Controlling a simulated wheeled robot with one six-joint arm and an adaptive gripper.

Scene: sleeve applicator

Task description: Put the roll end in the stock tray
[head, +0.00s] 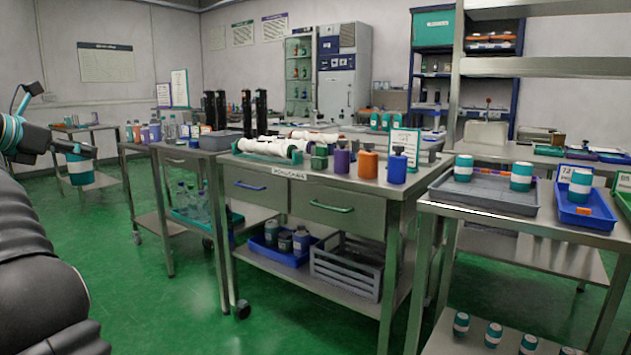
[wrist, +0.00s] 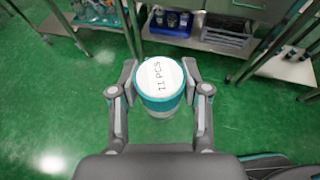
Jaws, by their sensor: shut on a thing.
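My gripper (wrist: 160,98) is shut on a teal and white roll end (wrist: 160,77), whose white top reads "11 PCS". In the head view the roll end (head: 79,169) hangs upright below my gripper (head: 80,152) at the far left, over green floor. On the right bench, a grey tray (head: 487,201) holds two similar teal and white rolls (head: 463,168). Beside it a blue tray (head: 570,213) holds one such roll (head: 580,186) and an orange piece, with a sign behind it. I cannot tell by label which tray is the stock tray.
A steel drawer bench (head: 316,188) with bottles and white rollers stands in the middle, between my gripper and the right bench (head: 500,216). Several rolls stand on the right bench's lower shelf. Open green floor (head: 140,290) lies in front.

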